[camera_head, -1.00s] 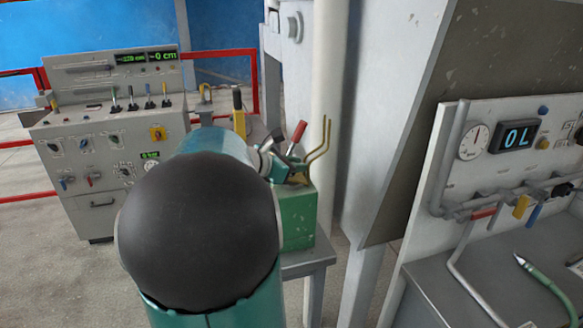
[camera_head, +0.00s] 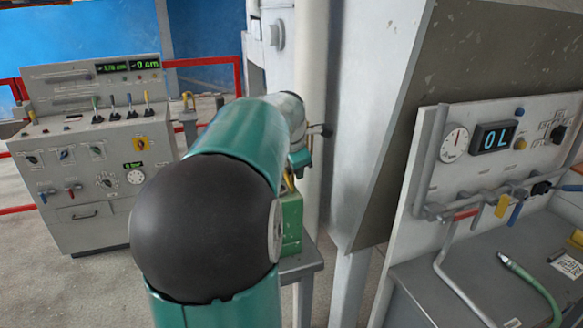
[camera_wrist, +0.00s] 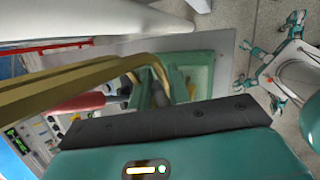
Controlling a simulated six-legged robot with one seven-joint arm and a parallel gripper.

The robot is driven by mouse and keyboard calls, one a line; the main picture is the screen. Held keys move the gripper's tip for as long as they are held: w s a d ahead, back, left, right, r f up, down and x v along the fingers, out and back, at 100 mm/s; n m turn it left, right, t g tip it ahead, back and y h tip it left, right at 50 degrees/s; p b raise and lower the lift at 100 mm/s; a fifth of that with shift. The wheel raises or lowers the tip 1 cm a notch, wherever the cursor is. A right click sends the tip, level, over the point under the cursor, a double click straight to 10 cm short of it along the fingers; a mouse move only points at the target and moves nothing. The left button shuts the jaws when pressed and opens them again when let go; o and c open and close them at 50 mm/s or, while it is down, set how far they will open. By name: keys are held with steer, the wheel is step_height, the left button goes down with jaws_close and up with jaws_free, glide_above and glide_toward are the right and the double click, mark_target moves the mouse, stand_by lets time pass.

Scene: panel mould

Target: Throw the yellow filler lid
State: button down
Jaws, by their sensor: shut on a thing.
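My gripper (camera_wrist: 75,83) shows in the wrist view as two long, bent, gold-coloured fingers reaching to the left edge. A red handle (camera_wrist: 80,103) lies just beside the fingers. A small yellow piece (camera_head: 288,181) shows below my wrist, by a green box (camera_head: 292,220). That box also shows behind the fingers in the wrist view (camera_wrist: 204,75).
A grey control console (camera_head: 95,180) stands at the left, with red rails (camera_head: 205,62) behind. A white pipe (camera_head: 313,80) and a large slanted panel (camera_head: 385,110) stand close right of my arm. A gauge board (camera_head: 440,185) and workbench (camera_head: 450,280) are at the right.

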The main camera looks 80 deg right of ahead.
steer(key=shift+s+d+f+m+t+y, duration=0.2)
steer(key=shift+s+f+t+y, duration=0.25)
steer(key=shift+t, duration=0.4)
steer(key=shift+s+d+f+m+t+y, duration=0.1)
steer(key=shift+s+d+m+t+y, duration=0.1)
steer(key=shift+t+y, duration=0.55)
steer(key=shift+s+d+f+m+t+y, duration=0.2)
steer(key=shift+s+f+t+y, duration=0.15)
steer(key=shift+t, duration=0.65)
steer(key=c, duration=1.3)
jaws_free()
steer(key=shift+c, duration=0.2)
steer(key=v, duration=1.3)
steer(key=shift+s+r, duration=0.25)
steer(key=shift+r, duration=0.05)
